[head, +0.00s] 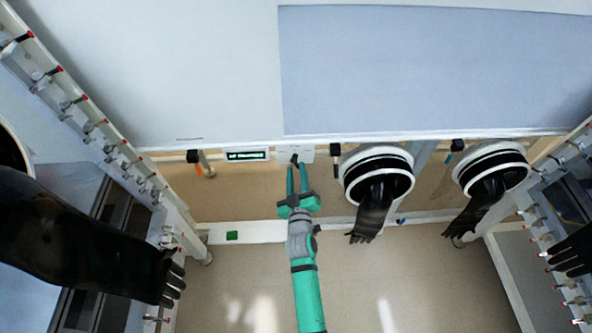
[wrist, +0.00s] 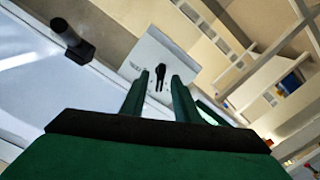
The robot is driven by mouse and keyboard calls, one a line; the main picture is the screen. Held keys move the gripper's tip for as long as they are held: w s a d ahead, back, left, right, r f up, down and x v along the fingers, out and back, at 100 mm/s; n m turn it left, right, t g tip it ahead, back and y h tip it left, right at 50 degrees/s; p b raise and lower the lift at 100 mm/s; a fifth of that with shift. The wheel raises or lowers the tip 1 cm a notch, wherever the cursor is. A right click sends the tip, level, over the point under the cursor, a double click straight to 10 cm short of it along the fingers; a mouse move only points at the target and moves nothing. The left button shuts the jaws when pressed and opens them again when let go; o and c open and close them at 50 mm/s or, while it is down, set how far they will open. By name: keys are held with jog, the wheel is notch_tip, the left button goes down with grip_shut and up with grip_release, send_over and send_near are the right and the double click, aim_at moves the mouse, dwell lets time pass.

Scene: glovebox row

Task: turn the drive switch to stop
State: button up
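The drive switch is a small black knob (wrist: 160,76) on a pale plate (wrist: 138,60), on the front edge of the glovebox. In the head view the plate (head: 281,157) sits between a lit green display and a black-handled part. My gripper (wrist: 160,82) points at the knob, with its two green fingers apart and the knob showing between their tips. In the head view my gripper (head: 297,168) reaches up to the plate, and the knob (head: 295,159) is partly visible there. I cannot tell whether the fingers touch the knob.
A green lit display (head: 246,155) is left of the plate. A black handle (head: 335,150) is close on its right. Two glove ports with black hanging gloves (head: 372,205) (head: 478,205) stand farther right. Another black glove (head: 90,245) hangs at the left. The floor in front is clear.

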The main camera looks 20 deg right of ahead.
jog(key=shift+w+d, duration=0.1)
jog(key=shift+w, duration=0.4)
grip_shut()
jog(key=shift+m, duration=0.4)
jog(key=shift+d+m, duration=0.1)
jog(key=shift+m, duration=2.3)
